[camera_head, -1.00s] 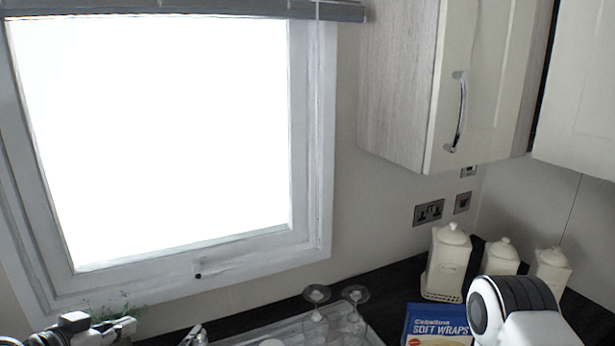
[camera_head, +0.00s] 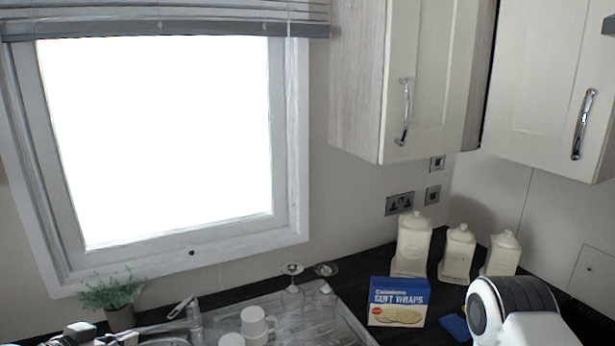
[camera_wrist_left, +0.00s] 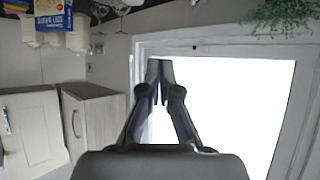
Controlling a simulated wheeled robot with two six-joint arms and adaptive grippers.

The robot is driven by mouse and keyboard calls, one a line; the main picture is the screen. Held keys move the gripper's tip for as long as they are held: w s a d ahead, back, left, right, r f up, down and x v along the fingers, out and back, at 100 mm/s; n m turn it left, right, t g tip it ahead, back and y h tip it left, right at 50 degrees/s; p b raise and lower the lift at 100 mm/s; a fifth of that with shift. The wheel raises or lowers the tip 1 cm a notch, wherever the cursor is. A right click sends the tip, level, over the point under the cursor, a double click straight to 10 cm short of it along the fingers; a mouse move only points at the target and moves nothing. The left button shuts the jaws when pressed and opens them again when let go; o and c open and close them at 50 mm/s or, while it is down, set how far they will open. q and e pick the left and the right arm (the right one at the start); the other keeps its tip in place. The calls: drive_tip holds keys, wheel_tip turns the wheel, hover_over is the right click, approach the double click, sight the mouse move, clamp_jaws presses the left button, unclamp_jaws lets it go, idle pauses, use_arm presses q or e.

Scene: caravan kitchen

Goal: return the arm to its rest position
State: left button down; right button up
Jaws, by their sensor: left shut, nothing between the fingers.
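My left gripper (camera_wrist_left: 160,80) is shut and empty; in the left wrist view its two dark fingers meet in front of the bright window. In the head view only a small part of the left gripper (camera_head: 82,333) shows at the bottom left edge, below the potted plant. A white and black part of my right arm (camera_head: 515,310) shows at the bottom right. The right gripper is out of view.
A sink drainer (camera_head: 335,318) with white cups (camera_head: 256,322) and upturned glasses (camera_head: 292,278) lies below the window. A blue wraps box (camera_head: 399,301), cream canisters (camera_head: 412,243) and a plant (camera_head: 116,292) stand on the counter. Wall cupboards (camera_head: 425,90) hang at upper right.

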use_arm(q)
wheel_tip(320, 180, down, 8)
drive_tip(key=r+g, duration=0.1)
drive_tip(key=g, duration=0.2)
drive_tip(key=s+d+f+n+g+y, duration=0.2)
drive_tip(key=s+d+f+g, duration=0.2)
drive_tip(key=s+f, duration=0.85)
drive_tip(key=s+d+f+n+g+y, duration=0.1)
drive_tip(key=s+d+f+g, duration=0.35)
drive_tip(key=s+f, duration=0.8)
wheel_tip(320, 180, down, 12)
drive_tip(key=b, duration=1.2)
drive_tip(key=shift+w+a, duration=0.3)
use_arm(e)
wheel_tip(320, 180, down, 13)
drive_tip(key=shift+w+r, duration=0.15)
drive_tip(key=shift+w, duration=0.25)
drive_tip(key=shift+a, duration=0.1)
